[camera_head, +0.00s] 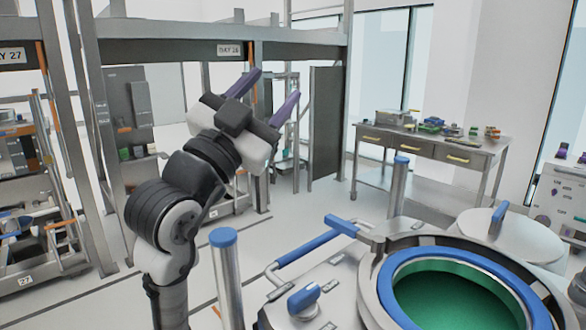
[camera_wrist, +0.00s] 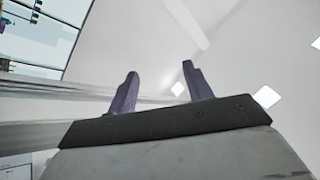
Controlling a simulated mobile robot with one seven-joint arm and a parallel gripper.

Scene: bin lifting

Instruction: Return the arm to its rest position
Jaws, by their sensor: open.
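My gripper (camera_head: 265,97) is raised in the middle left of the head view, with its two purple fingers spread apart and pointing up and to the right. Nothing is between the fingers. My arm (camera_head: 170,215) rises from the bottom of the head view, bends at a dark joint and leads up to the gripper. In the wrist view the gripper (camera_wrist: 158,85) shows both purple fingers apart and empty, against a white ceiling with lights.
A round steel vessel (camera_head: 370,290) with a blue ring and green inside stands at the lower right. A blue-topped post (camera_head: 228,275) stands right of my arm. Metal bay frames (camera_head: 180,50) stand behind it. A drawer table (camera_head: 430,150) stands at the back right.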

